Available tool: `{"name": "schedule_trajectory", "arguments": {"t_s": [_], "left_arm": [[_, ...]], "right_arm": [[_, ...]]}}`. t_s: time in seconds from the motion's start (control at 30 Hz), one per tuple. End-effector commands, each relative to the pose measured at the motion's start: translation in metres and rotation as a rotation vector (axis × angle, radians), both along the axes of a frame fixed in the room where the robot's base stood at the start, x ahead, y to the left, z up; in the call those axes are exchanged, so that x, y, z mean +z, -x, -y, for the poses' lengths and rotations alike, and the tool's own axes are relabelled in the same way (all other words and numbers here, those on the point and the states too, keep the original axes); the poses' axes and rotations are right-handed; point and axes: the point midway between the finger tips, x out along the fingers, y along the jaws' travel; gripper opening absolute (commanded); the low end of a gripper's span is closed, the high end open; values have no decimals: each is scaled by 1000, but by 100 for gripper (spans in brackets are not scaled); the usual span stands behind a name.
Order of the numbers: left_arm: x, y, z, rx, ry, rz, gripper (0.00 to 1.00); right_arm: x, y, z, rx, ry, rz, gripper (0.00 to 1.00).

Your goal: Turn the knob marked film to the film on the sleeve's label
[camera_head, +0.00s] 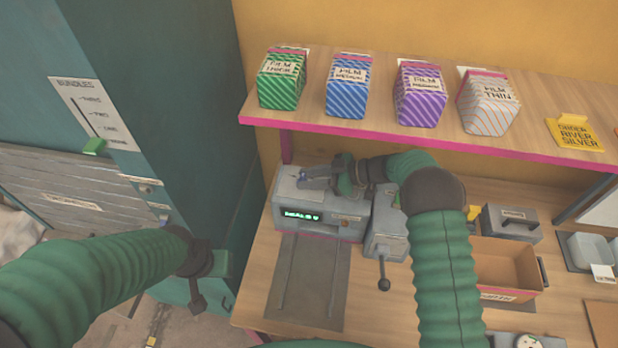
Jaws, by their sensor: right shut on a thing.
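A grey machine (330,228) with a lit green display (301,216) stands on the bench under the shelf. My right gripper (308,177) reaches over its top from the right and is shut on a small knob there. The gripper mostly hides the knob, and its marking and setting cannot be read. Striped sleeves stand on the shelf: green (280,82), blue (348,88), purple (419,97) and silver-grey (487,104). The green label seems to read film thick, the silver-grey one film thin. My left gripper (197,303) hangs by the teal cabinet; its jaws are unclear.
A yellow card (574,132) on the shelf reads order river silver. The shelf edge (400,132) overhangs behind my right arm.

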Motion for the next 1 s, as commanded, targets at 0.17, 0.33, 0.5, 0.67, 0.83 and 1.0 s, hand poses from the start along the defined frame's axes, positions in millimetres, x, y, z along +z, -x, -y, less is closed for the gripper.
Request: {"name": "schedule_trajectory", "arguments": {"t_s": [0.17,0.33,0.5,0.67,0.83,1.0], "left_arm": [[0,0,0,0,0,0,36],[0,0,0,0,0,0,36],[-2,0,0,0,0,0,36],[-13,0,0,0,0,0,36],[-20,0,0,0,0,0,36],[-29,0,0,0,0,0,36]], "right_arm": [[1,0,-1,-1,-2,2,54],[1,0,-1,-1,-1,1,55],[3,0,-1,0,-1,2,55],[25,-2,-2,1,0,7,55],[36,32,-3,-2,-1,-4,55],[40,79,-4,-2,-1,-1,55]]}}
